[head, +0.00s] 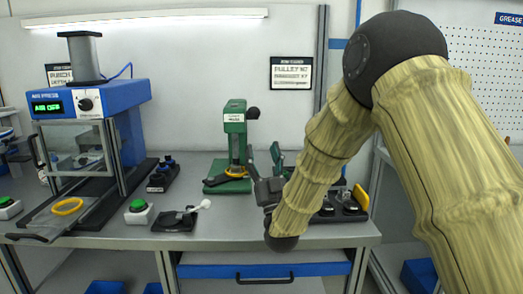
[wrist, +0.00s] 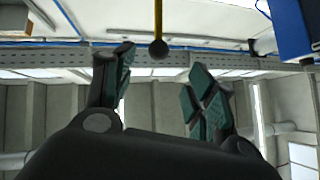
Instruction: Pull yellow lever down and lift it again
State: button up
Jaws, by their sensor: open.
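The yellow lever (wrist: 158,18) shows in the wrist view as a thin yellow rod ending in a black ball (wrist: 158,48). In the head view, a black knob (head: 252,113) sticks out at the upper right of the green press (head: 236,137); the yellow rod is not clear there. My gripper (head: 262,156) is below this knob, just right of the press column. In the wrist view my gripper (wrist: 161,65) is open and empty, its green-padded fingers spread. The ball appears between the fingertips but beyond them; I see no contact.
A yellow ring (head: 235,172) sits at the press base. Left of it on the grey bench (head: 240,234) are a white-knobbed lever on a black plate (head: 175,220), a green button (head: 138,206) and a blue air press (head: 92,99). A yellow plate (head: 361,197) stands at the right.

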jog(key=g+h+p, duration=0.2)
jog(key=g+p, duration=0.1)
jog(key=g, duration=0.1)
send_near(256, 117)
jog(key=shift+g, duration=0.3)
jog(key=x, duration=1.2)
jog(key=shift+s+r, duration=0.1)
jog(key=shift+r, duration=0.15)
grip_shut()
